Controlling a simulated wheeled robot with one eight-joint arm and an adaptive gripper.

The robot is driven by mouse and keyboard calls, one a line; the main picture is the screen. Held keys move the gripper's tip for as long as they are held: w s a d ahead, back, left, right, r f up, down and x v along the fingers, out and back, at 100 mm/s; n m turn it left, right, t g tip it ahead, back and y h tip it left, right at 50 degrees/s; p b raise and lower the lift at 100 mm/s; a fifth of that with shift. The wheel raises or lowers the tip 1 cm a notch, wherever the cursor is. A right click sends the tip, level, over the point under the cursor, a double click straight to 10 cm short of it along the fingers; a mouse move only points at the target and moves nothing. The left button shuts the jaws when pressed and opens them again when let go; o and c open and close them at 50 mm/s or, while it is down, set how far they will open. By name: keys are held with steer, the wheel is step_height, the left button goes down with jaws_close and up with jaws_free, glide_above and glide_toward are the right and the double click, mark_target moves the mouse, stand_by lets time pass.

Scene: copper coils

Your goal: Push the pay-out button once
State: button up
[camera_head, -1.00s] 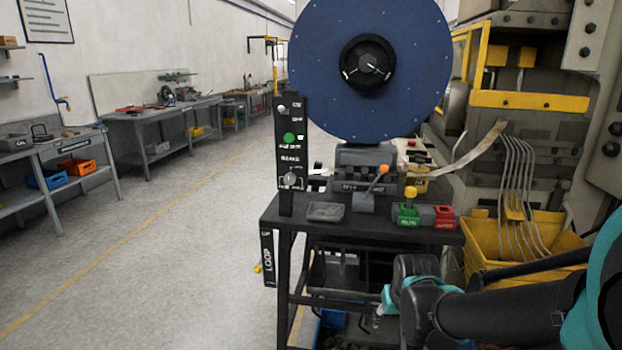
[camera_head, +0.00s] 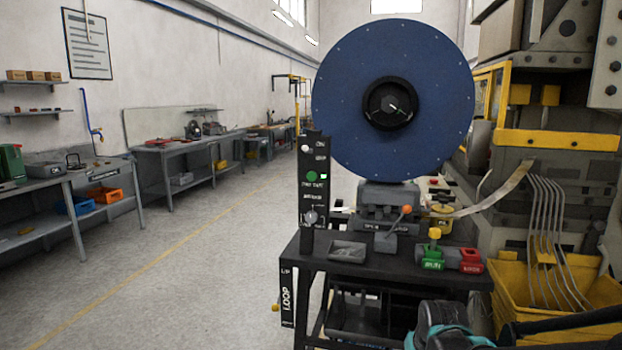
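A round green button (camera_head: 311,175) sits on the upright black control panel (camera_head: 314,235) at the left of the stand. Part of my arm shows at the bottom edge, below and right of the panel and well apart from the button. My gripper is not in view.
A big blue reel (camera_head: 350,110) stands behind the panel. The black stand top (camera_head: 400,262) carries a grey tray (camera_head: 347,252), an orange-knobbed lever (camera_head: 406,210), a green box (camera_head: 432,262) with a yellow knob, and a red box (camera_head: 470,262). Yellow bins stand right; open floor lies left.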

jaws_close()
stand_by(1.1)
